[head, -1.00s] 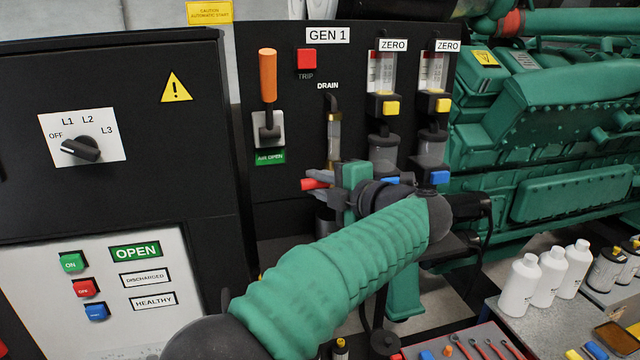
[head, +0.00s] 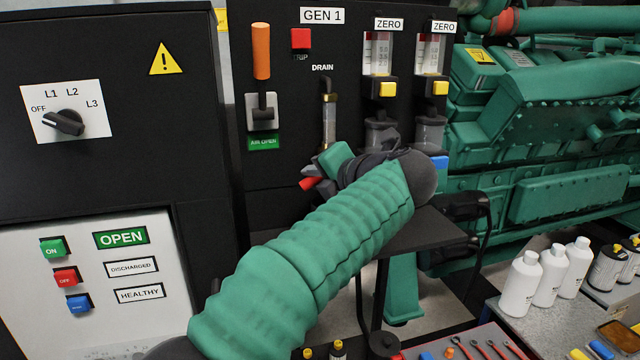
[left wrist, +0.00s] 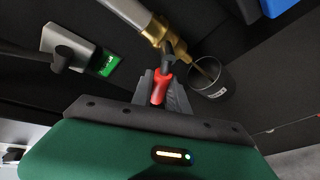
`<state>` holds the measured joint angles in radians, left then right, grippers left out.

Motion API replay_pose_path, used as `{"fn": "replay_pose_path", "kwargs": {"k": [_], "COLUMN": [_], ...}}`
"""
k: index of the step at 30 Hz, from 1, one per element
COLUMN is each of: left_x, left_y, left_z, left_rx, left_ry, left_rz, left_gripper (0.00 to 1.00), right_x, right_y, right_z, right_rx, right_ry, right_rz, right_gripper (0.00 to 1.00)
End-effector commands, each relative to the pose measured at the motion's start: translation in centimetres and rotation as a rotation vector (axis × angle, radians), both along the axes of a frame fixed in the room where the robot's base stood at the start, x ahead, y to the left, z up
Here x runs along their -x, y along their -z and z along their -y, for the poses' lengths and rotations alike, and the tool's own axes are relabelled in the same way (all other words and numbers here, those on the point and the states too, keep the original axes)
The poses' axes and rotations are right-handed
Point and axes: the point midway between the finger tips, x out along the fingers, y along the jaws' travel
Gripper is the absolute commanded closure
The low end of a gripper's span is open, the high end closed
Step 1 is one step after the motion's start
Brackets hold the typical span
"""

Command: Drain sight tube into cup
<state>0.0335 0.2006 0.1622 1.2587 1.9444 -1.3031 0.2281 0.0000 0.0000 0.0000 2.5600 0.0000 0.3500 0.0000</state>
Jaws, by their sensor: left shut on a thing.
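The sight tube (head: 329,122) stands upright under the DRAIN label on the black GEN 1 panel. In the left wrist view, its lower end (left wrist: 128,10) meets a brass valve (left wrist: 166,36) with a red lever (left wrist: 160,88). My left gripper (left wrist: 161,92) is shut on this lever; in the head view, the lever's red end (head: 309,184) sticks out past my left gripper (head: 322,176), slanting down. A dark cup (left wrist: 212,82) sits below the brass outlet. A thin brownish line runs from the outlet into the cup. My right gripper is not in view.
An orange-handled lever (head: 261,52) is left of the tube. A dark shelf (head: 425,240) juts out below. White bottles (head: 522,283) and a tool tray (head: 465,345) stand at lower right.

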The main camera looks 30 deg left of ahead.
Motion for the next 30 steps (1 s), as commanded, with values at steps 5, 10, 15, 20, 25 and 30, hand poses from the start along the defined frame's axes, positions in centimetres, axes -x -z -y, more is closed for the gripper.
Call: {"fn": "replay_pose_path", "kwargs": {"k": [5,10,15,20,25,30], "left_x": [-0.04,-0.12,-0.14,-0.15,-0.17,-0.11], "left_y": [1.26,1.31,1.31,1.33,1.1,0.77], "left_z": [-0.11,-0.04,0.0,0.02,0.12,0.45], "left_rx": [0.044,0.058,0.06,0.06,0.058,0.055], "left_ry": [-0.01,-0.011,-0.011,-0.009,-0.007,-0.003], "left_rz": [0.024,0.041,0.042,0.042,0.046,0.051], "left_gripper": [1.0,1.0,1.0,1.0,0.6,0.59], "right_x": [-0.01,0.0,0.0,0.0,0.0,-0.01], "right_y": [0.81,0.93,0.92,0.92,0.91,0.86], "right_z": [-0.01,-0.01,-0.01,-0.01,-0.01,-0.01], "right_rx": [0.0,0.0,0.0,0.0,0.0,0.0], "right_ry": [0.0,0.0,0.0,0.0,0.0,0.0], "right_rz": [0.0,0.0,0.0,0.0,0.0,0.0], "right_gripper": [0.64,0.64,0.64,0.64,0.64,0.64]}}
